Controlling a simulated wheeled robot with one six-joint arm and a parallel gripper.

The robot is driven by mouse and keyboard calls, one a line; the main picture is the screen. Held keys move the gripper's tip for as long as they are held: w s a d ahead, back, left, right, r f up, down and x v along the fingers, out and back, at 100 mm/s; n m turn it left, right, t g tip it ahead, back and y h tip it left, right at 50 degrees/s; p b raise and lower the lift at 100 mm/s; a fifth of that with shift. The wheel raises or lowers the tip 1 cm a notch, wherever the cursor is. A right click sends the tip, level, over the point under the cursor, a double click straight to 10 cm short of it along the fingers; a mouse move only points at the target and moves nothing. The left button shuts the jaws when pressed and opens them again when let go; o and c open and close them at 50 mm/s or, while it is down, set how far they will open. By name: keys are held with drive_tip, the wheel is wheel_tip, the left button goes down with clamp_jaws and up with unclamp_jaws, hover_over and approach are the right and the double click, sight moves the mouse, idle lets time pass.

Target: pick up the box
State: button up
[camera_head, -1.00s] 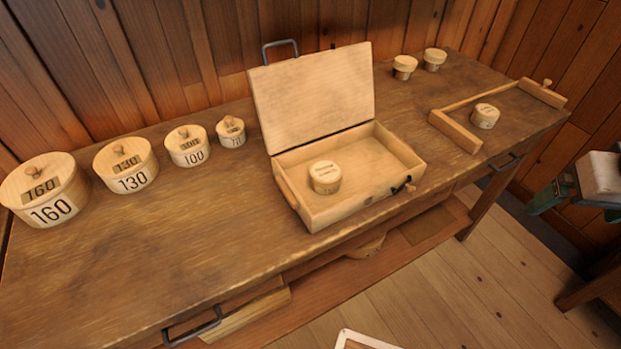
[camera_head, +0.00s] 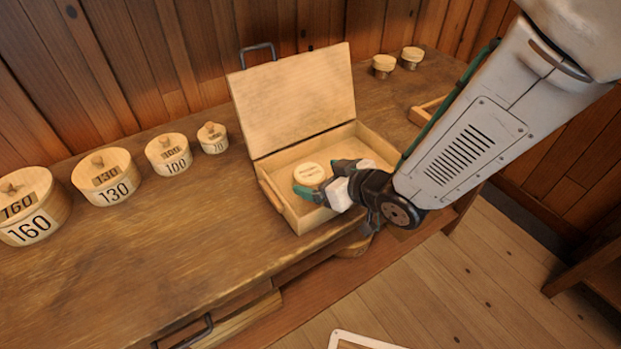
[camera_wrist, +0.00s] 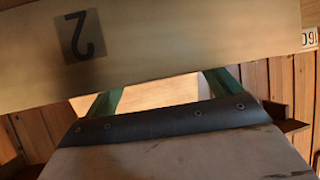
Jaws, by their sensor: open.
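A small round pale wooden box (camera_head: 309,173) with a lid sits inside the open wooden case (camera_head: 273,197), near its left front part. My gripper (camera_head: 326,180) reaches in low from the right with its green-tipped fingers apart. One finger is at the front of the box, the other to its right. I cannot tell whether they touch it. In the wrist view, a pale wooden surface (camera_wrist: 180,45) with a dark square mark and an upside-down figure fills the top and hides the tips of my green fingers (camera_wrist: 163,93).
The case's raised lid (camera_head: 295,100) stands behind. Several numbered round boxes, such as the 130 box (camera_head: 107,177), line the left of the bench (camera_head: 150,255). Two small round boxes (camera_head: 398,62) stand at the back right. The bench's front left is clear.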

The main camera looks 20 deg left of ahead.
sight(313, 175)
drive_tip(key=x, duration=0.6)
drive_tip(key=shift+a+r, duration=0.1)
drive_tip(key=shift+s, duration=0.1)
drive_tip(key=c, duration=1.1)
